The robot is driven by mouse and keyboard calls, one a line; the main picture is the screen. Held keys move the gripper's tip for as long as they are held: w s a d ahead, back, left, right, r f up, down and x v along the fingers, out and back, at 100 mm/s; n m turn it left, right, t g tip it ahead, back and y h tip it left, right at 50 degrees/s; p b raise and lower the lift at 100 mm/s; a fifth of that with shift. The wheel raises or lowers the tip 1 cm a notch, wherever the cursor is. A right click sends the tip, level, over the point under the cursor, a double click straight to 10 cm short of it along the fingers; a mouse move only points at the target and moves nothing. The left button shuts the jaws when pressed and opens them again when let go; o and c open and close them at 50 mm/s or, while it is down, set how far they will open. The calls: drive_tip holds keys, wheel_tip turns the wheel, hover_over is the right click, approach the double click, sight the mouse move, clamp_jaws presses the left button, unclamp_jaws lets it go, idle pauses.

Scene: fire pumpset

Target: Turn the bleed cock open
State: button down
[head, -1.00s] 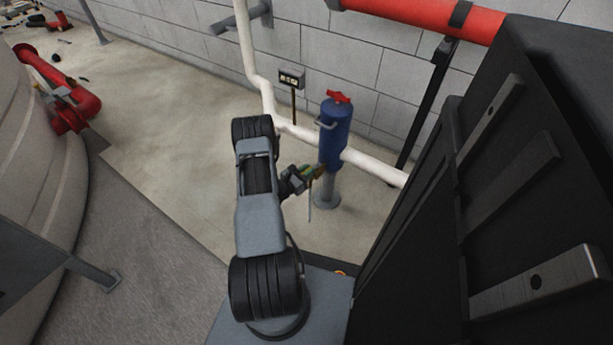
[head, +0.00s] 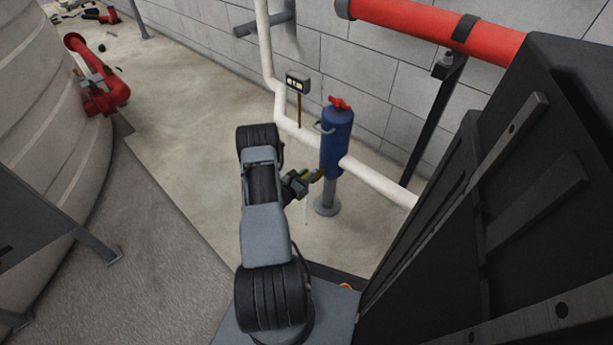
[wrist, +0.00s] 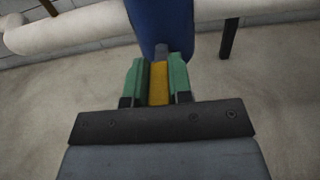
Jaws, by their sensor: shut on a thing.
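The blue upright cylinder (head: 336,138) stands on a grey post, with a red handle (head: 340,103) on top. Low on its near side is the bleed cock, with a yellow lever (wrist: 158,86) and a short grey stem (wrist: 160,51) at the cylinder. My gripper (wrist: 157,78) has its green fingers on both sides of the yellow lever, closed on it. In the head view, my gripper (head: 313,177) reaches the cylinder's lower left side. The lever is small there and mostly hidden by the fingers.
A white pipe (head: 378,183) runs behind the cylinder along the block wall. A black cabinet (head: 500,220) stands close on the right. A small gauge box (head: 297,83) is behind, and a red pipe (head: 430,25) is overhead. The floor left of my arm is open.

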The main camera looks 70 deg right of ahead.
drive_tip(key=c, duration=1.3)
unclamp_jaws()
drive_tip(key=shift+s+r, duration=0.1)
drive_tip(key=shift+s, duration=0.05)
drive_tip(key=shift+o, duration=1.4)
drive_tip(key=shift+w+a, duration=0.15)
drive_tip(key=shift+w, duration=0.05)
drive_tip(key=p+v, duration=0.3)
drive_tip(key=v, duration=1)
drive_tip(key=shift+w+a, duration=0.15)
drive_tip(key=shift+a, duration=0.2)
